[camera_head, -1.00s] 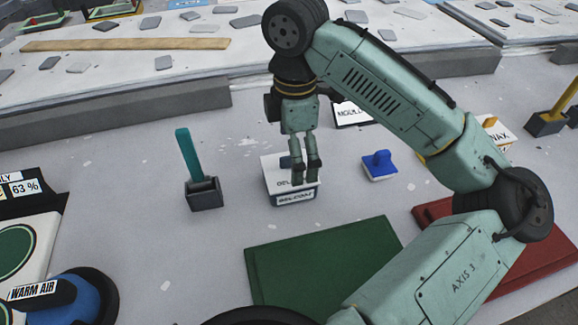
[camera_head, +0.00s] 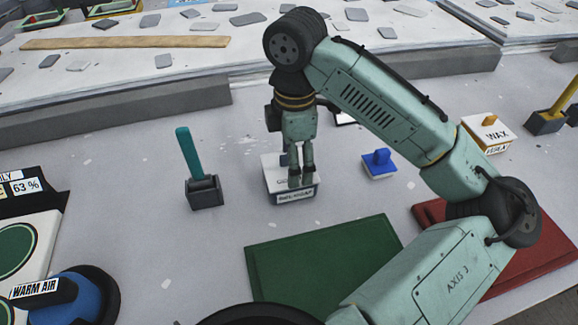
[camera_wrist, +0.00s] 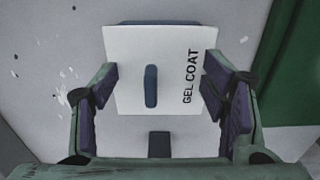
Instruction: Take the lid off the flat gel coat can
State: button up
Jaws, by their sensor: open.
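My gripper (camera_head: 301,184) points down over the lid and is open. In the wrist view the fingers (camera_wrist: 157,87) stand on either side of the lid's grip, with a gap on both sides. The fingers hide part of the lid in the head view.
A teal-handled tool stands in a dark holder (camera_head: 204,193) to the left. A small white box with a blue top (camera_head: 379,164) is to the right. A green mat (camera_head: 320,255) lies in front, a red one (camera_head: 530,262) beyond my arm.

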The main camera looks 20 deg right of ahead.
jog(key=shift+s, duration=0.1)
jog(key=c, duration=1)
jog(key=shift+a+f, duration=0.1)
jog(key=c, duration=0.3)
